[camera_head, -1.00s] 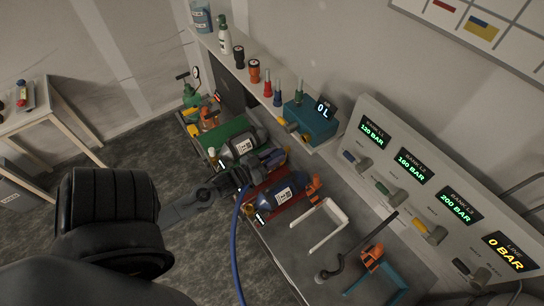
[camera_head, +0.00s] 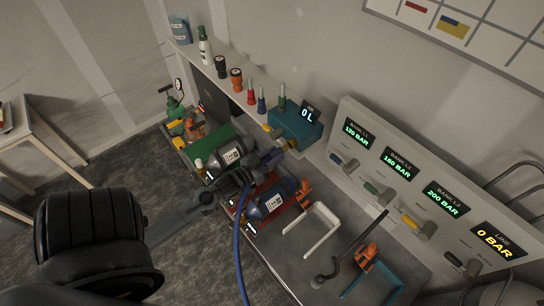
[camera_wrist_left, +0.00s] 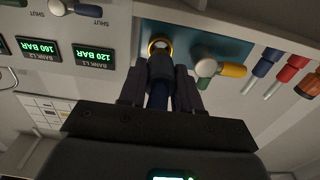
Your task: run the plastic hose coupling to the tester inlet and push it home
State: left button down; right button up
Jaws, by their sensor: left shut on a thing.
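The tester is a teal box (camera_head: 298,124) reading 0 L, at the back of the bench. Its brass-ringed inlet (camera_wrist_left: 160,46) faces my left wrist camera. My left gripper (camera_head: 254,168) is shut on the dark blue plastic hose coupling (camera_wrist_left: 160,68), one finger on each side. The coupling's front end is at the brass ring and lines up with it; I cannot tell how deep it sits. It also shows in the head view (camera_head: 271,157). The blue hose (camera_head: 238,240) hangs down from the gripper. My right gripper is not in view.
A valve with a yellow handle (camera_wrist_left: 232,70) sits beside the inlet. A gauge panel (camera_head: 425,185) stands at right. A white frame (camera_head: 318,232) is on the bench.

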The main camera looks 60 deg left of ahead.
aim_at(280, 151)
pick_arm(q)
jog(key=shift+p, duration=0.8)
dwell(1.5)
jog(key=shift+w+a, duration=0.15)
jog(key=shift+w, duration=0.35)
dwell(0.4)
jog(key=shift+x, duration=1.15)
jog(key=c, duration=0.7)
grip_release()
jog(key=shift+s, duration=0.15)
jog(key=shift+s+f+b, duration=0.1)
jog(key=shift+s+b, duration=0.2)
jog(key=b+v, duration=0.2)
jog(key=v, duration=0.7)
jog(key=shift+s, duration=0.5)
